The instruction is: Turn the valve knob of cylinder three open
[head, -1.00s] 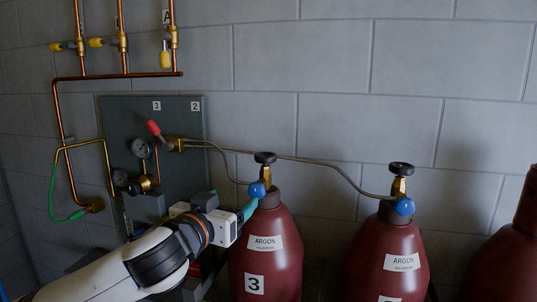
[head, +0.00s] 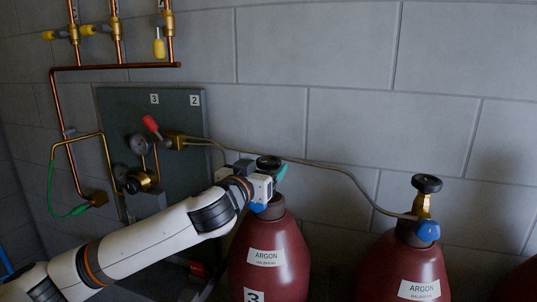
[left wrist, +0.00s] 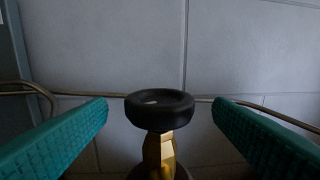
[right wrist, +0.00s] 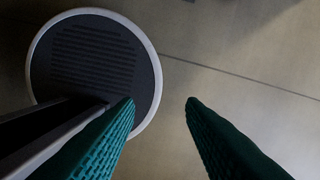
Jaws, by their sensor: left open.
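Cylinder three (head: 268,235) is a maroon argon bottle with a "3" label, standing upright by the wall. Its round black valve knob (head: 268,161) sits on top, partly hidden by my left gripper (head: 279,172) in the head view. In the left wrist view, the knob (left wrist: 160,111) stands on its brass valve (left wrist: 158,152) between the open teal fingers of my left gripper (left wrist: 161,103). Gaps show on both sides, and neither finger touches it. My right gripper (right wrist: 160,101) is open and empty above the floor.
Another argon cylinder (head: 400,270) with a black knob (head: 426,183) stands to the right. A thin hose (head: 335,170) runs along the wall behind the knobs. A grey panel (head: 180,105) with gauges and copper pipes (head: 115,68) are at left.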

